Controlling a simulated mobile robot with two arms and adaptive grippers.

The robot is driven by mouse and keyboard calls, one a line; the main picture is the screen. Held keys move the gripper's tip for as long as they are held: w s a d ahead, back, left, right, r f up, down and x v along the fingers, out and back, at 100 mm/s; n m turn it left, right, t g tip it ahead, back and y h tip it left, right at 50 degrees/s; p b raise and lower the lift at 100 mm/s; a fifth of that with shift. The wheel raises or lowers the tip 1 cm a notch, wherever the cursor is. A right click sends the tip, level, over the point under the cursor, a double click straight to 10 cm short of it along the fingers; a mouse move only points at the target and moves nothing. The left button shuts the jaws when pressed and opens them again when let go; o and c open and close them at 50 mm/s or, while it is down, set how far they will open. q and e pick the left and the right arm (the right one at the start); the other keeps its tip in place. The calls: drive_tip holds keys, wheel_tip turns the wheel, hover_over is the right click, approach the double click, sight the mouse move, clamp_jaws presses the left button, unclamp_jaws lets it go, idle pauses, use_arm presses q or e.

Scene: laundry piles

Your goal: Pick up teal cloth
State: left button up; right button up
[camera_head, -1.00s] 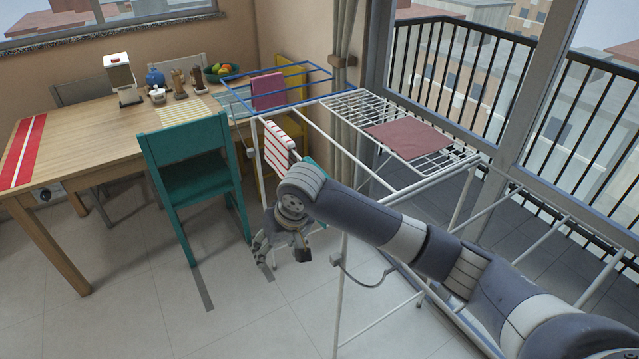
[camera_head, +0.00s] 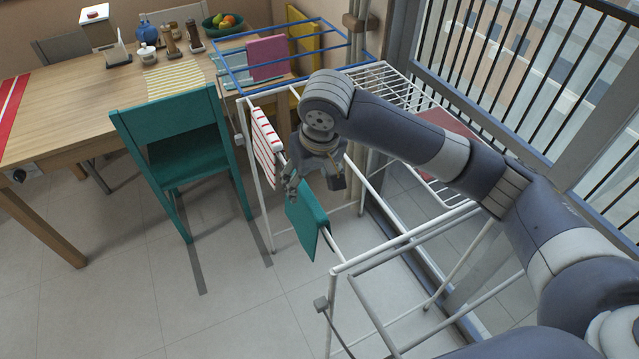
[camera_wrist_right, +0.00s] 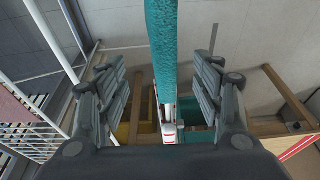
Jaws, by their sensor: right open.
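The teal cloth (camera_head: 306,217) hangs folded over a lower white rail of the drying rack (camera_head: 338,268). My right gripper (camera_head: 313,187) is just above the cloth, pointing down, with its fingers apart. In the right wrist view the teal cloth (camera_wrist_right: 165,45) runs as a narrow upright strip between the two open fingers of the right gripper (camera_wrist_right: 162,85). There is a gap on each side, and I see no contact. The gripper hides part of the cloth's top in the head view. My left gripper is not in view.
A red-and-white striped cloth (camera_head: 266,137) hangs on the same rack close by. A pink cloth (camera_head: 267,57) and a dark red cloth (camera_head: 440,140) are on its upper parts. A teal chair (camera_head: 180,150) and wooden table (camera_head: 75,105) stand left. Floor in front is clear.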

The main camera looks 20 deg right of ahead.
sight(306, 194)
drive_tip(key=shift+a+f, duration=0.2)
drive_tip(key=shift+f, duration=0.75)
drive_tip(key=x, duration=0.3)
drive_tip(key=shift+s+a+f+p, duration=0.15)
drive_tip(key=shift+a+p, duration=0.05)
drive_tip(key=shift+p, duration=0.15)
drive_tip(key=p+x, duration=0.1)
drive_tip(key=x, duration=0.3)
drive_tip(key=shift+f, duration=0.35)
drive_tip(key=shift+d, duration=0.1)
drive_tip(key=shift+c, duration=1.3)
drive_tip(key=c, duration=0.9)
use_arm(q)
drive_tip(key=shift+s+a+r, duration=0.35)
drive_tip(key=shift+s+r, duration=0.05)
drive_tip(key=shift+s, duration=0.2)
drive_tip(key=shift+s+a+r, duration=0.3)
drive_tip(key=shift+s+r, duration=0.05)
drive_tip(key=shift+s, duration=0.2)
use_arm(e)
drive_tip(key=shift+c, duration=0.3)
